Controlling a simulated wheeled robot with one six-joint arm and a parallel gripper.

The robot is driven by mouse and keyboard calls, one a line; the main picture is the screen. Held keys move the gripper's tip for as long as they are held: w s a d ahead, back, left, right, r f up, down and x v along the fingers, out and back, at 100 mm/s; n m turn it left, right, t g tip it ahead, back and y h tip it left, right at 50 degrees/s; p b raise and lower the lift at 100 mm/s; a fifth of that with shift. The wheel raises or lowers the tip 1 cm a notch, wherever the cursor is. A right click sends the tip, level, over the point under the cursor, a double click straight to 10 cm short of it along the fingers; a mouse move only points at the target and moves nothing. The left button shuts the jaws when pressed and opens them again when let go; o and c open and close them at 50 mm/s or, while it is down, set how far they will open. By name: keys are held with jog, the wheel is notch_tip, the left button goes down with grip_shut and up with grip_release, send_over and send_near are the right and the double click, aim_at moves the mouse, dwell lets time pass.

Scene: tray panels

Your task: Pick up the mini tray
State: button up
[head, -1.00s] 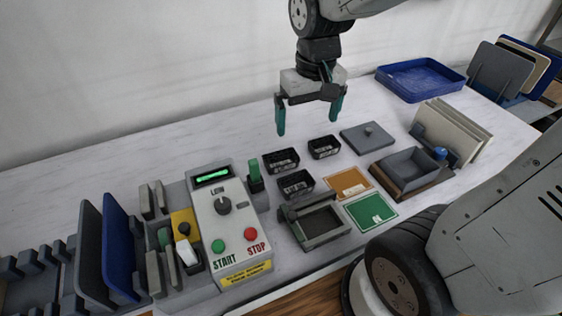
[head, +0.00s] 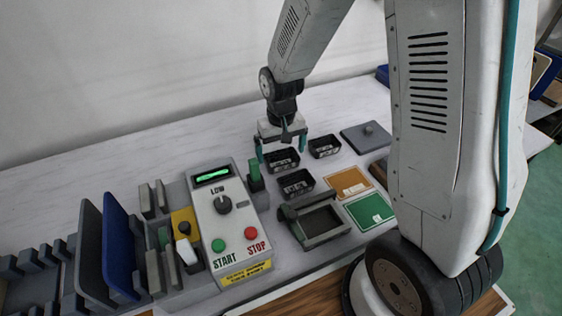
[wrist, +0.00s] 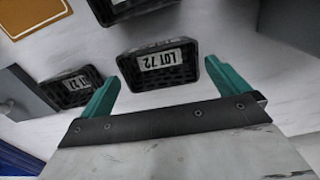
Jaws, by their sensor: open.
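Three small black mini trays with white labels stand on the table in the head view: one back-left (head: 284,162), one back-right (head: 324,147), one in front (head: 296,184). My gripper (head: 282,152) is open over the back-left tray, its teal fingers at either side of it. In the wrist view that tray (wrist: 160,68), its label reading LOT 72 upside down, lies between and just beyond the open fingertips (wrist: 163,72). Contact cannot be seen. The other trays show at left (wrist: 72,88) and at the top edge (wrist: 125,8), partly cut off.
A control box (head: 228,225) with START and STOP buttons stands left of the trays, with a green-handled part (head: 255,177) close by. A grey open fixture (head: 317,222), orange card (head: 350,183) and green card (head: 370,210) lie in front. A grey lidded plate (head: 366,137) is at right.

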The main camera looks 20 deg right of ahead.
aim_at(281, 161)
jog(key=shift+f, duration=1.5)
jog(key=c, duration=0.7)
jog(key=shift+c, duration=0.2)
